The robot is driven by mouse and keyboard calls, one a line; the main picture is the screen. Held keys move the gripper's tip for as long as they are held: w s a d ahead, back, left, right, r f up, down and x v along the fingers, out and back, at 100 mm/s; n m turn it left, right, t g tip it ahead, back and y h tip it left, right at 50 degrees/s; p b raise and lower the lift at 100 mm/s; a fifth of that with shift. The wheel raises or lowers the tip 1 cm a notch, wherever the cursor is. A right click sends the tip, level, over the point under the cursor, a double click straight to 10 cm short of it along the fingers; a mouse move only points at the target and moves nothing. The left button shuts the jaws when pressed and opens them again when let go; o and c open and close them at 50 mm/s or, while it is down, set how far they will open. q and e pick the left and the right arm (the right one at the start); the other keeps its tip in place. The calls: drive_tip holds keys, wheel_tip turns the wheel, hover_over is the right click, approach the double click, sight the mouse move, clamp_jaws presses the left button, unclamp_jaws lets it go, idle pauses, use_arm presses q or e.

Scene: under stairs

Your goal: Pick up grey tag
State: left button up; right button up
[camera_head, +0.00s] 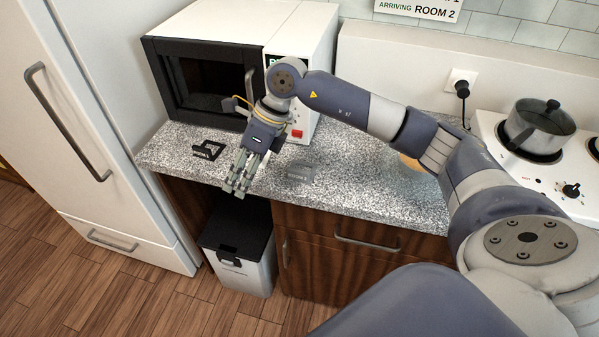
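The grey tag (300,173) lies on the speckled countertop, in front of the microwave and right of my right gripper. It looks like a small flat grey piece with dark lettering too small to read. My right gripper (236,187) hangs over the counter's front edge with its fingers pointing down, apart from the grey tag. I see nothing held in it, but the gap between its fingers is not clear. A similar black tag (208,150) lies on the counter to the left of my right gripper. My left gripper is not in view.
A white microwave (300,35) stands behind the tags. A pot (538,127) sits on the white stove (492,128) at the right. A round orange-tan thing (409,162) is partly hidden behind my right arm. A bin (240,258) stands below the counter; a fridge (75,110) is at the left.

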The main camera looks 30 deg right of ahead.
drive_tip(key=d+h, duration=0.2)
drive_tip(key=d, duration=0.3)
drive_tip(key=d+r+h, duration=0.1)
drive_tip(key=d+h, duration=0.1)
drive_tip(key=d, duration=0.3)
drive_tip(key=d+m+h, duration=0.1)
drive_tip(key=d, duration=0.4)
drive_tip(key=shift+s+d+r+g+h, duration=0.1)
drive_tip(key=shift+d+r+g+h, duration=0.2)
drive_tip(key=shift+d+g+h, duration=0.1)
drive_tip(key=p, duration=0.2)
hover_over(300, 170)
drive_tip(key=f, duration=0.4)
drive_tip(key=shift+s+d+f, duration=0.15)
drive_tip(key=shift+s+f, duration=0.1)
drive_tip(key=shift+f, duration=0.55)
wheel_tip(300, 170, down, 4)
drive_tip(key=shift+w+r+p, duration=0.15)
drive_tip(key=shift+r+p, duration=0.05)
drive_tip(key=shift+p, duration=0.85)
drive_tip(key=shift+f, duration=0.4)
clamp_jaws()
